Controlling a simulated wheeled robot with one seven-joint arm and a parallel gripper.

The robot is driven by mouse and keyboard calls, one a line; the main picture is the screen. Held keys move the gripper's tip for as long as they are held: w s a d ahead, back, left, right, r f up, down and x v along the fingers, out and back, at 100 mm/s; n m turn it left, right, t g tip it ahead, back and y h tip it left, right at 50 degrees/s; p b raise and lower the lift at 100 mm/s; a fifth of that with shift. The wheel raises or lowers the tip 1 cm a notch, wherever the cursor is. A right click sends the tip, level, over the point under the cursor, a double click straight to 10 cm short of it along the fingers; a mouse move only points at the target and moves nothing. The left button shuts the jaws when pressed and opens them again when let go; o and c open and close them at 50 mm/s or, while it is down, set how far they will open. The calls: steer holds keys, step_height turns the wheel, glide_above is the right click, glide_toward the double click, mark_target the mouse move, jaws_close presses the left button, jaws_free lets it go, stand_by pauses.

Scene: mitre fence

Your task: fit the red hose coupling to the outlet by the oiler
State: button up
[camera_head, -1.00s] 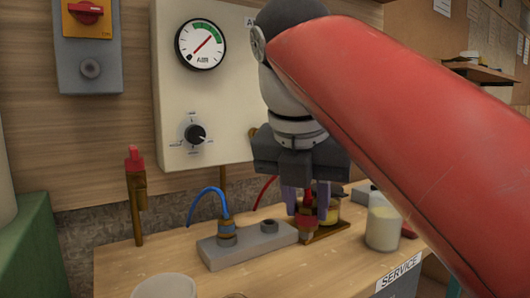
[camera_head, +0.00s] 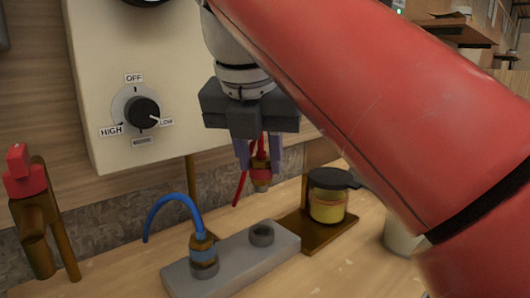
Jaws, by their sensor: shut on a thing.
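My gripper (camera_head: 260,172) is shut on the red hose coupling (camera_head: 260,180) and holds it upright in the air. The coupling is red and brass, with a grey lower end and a red hose. In the picture it is above the free outlet (camera_head: 262,235), a dark grey ring on the right part of the grey block (camera_head: 235,262); a clear gap separates them. The oiler (camera_head: 328,200), a jar of yellow liquid with a black lid, stands just right of this outlet. A blue-banded coupling (camera_head: 203,255) with a blue hose sits in the block's left outlet.
A brass tap (camera_head: 38,225) with a red handle stands at left. The cream panel (camera_head: 180,100) with a knob (camera_head: 142,112) is behind. A pale cup (camera_head: 400,238) is partly hidden by my red arm at right. Bare bench (camera_head: 105,275) lies left of the block.

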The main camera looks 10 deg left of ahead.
mark_target(260, 192)
step_height(260, 192, down, 6)
steer(key=b, duration=0.4)
steer(key=shift+r+p, duration=0.15)
steer(key=shift+p, duration=0.2)
stand_by(1.1)
steer(key=shift+f+p, duration=1.05)
steer(key=shift+p, duration=0.2)
stand_by(4.6)
